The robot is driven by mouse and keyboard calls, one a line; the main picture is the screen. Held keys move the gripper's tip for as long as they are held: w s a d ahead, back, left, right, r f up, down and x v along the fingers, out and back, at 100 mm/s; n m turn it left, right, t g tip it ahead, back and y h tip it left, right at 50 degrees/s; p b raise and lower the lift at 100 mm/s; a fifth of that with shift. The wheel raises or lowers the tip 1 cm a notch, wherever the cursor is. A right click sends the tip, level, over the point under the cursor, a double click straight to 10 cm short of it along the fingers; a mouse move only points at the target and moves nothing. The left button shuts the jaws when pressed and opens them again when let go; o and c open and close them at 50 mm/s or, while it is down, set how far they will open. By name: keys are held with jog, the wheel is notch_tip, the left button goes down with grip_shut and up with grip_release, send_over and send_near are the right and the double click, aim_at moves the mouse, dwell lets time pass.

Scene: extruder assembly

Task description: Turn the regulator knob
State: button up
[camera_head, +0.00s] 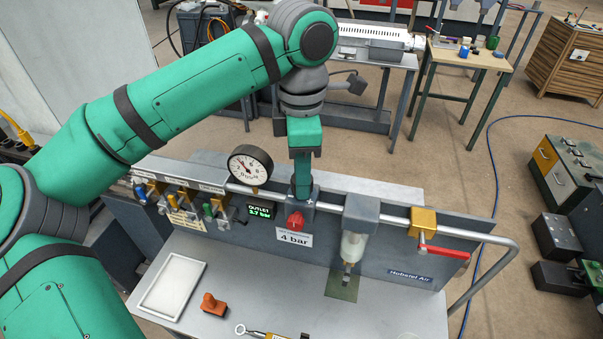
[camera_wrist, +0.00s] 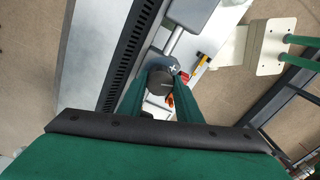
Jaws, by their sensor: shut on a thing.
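My gripper (camera_head: 303,190) points down at the regulator on the pipe along the panel's top. In the wrist view its two green fingers (camera_wrist: 160,90) are shut on a dark round knob (camera_wrist: 160,80) on top of the regulator body. In the head view my fingers hide that dark knob. A red knob (camera_head: 296,219) faces out at the front of the regulator, just below my fingertips. A round gauge (camera_head: 249,165) stands left of my gripper. The green outlet display (camera_head: 260,211) seems to read 3.7 bar. A white sign (camera_head: 293,238) reads 4 bar.
Right of the regulator are a filter bowl (camera_head: 353,246) and a yellow valve (camera_head: 423,221) with a red lever. Several coloured fittings line the panel's left. A white tray (camera_head: 173,286), an orange stamp-like thing (camera_head: 212,304) and a wrench-like tool lie on the bench.

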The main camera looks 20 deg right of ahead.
jog(key=shift+r, duration=0.1)
jog(key=o, duration=1)
jog(key=shift+o, duration=0.2)
notch_tip(320, 180, up, 11)
jog(key=shift+f, duration=0.2)
